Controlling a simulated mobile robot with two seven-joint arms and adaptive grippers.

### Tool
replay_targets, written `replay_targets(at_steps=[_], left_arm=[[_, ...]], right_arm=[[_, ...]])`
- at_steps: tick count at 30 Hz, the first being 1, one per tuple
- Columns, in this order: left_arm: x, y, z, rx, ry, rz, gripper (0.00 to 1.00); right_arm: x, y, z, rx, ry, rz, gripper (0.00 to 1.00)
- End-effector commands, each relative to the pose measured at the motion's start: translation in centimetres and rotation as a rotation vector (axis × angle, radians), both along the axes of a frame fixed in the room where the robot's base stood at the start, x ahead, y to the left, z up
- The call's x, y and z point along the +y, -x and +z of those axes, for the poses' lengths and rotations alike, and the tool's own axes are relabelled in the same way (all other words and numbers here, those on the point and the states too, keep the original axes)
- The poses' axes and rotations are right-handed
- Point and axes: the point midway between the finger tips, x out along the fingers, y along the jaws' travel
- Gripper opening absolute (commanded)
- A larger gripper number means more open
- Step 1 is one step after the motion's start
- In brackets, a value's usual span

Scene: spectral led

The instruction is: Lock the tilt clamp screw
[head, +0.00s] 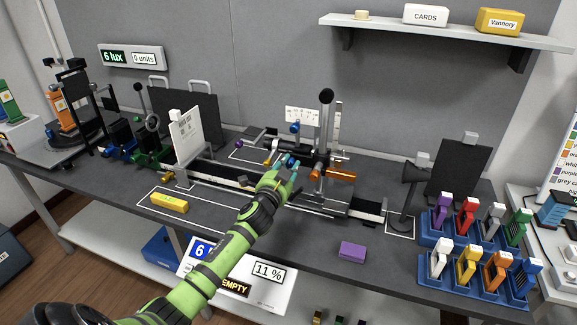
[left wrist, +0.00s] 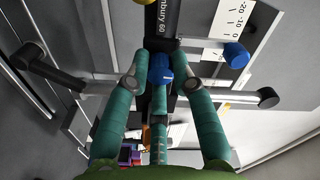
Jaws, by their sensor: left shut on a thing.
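My left gripper (head: 289,172) reaches in from the lower left to the optical rail in the middle of the bench. In the left wrist view its teal fingers (left wrist: 160,82) are shut around a blue knob (left wrist: 160,68), which sits below a black block with white lettering (left wrist: 163,22). The fingers partly hide the knob. A second blue knob (left wrist: 236,55) stands to the right, beside a white scale plate (left wrist: 228,20). In the head view a blue knob (head: 295,127) shows above the gripper, near the black-topped post (head: 326,97). An orange cylinder (head: 341,174) lies to its right.
A white card on a stand (head: 187,135) is left of the gripper. A black lamp-like stand (head: 408,190) is to the right, near blue holders with coloured pieces (head: 465,240). A yellow block (head: 170,203) and purple block (head: 352,251) lie near the front edge.

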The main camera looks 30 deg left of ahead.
Motion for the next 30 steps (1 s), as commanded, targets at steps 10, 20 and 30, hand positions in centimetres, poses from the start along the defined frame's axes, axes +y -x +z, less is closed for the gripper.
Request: replay_targets(at_steps=[10, 20, 30], left_arm=[[0.21, 0.07, -0.19, 0.085, -0.323, 0.004, 0.00], [0.29, 0.08, -0.10, 0.152, -0.601, 0.005, 0.00], [0.26, 0.06, -0.03, 0.193, -0.783, 0.004, 0.00]], right_arm=[[0.01, 0.01, 0.25, 0.000, 0.000, 0.001, 0.48], [0.04, 0.02, 0.54, 0.000, -0.001, 0.001, 0.48], [0.06, 0.02, 0.76, 0.000, -0.001, 0.002, 0.48]])
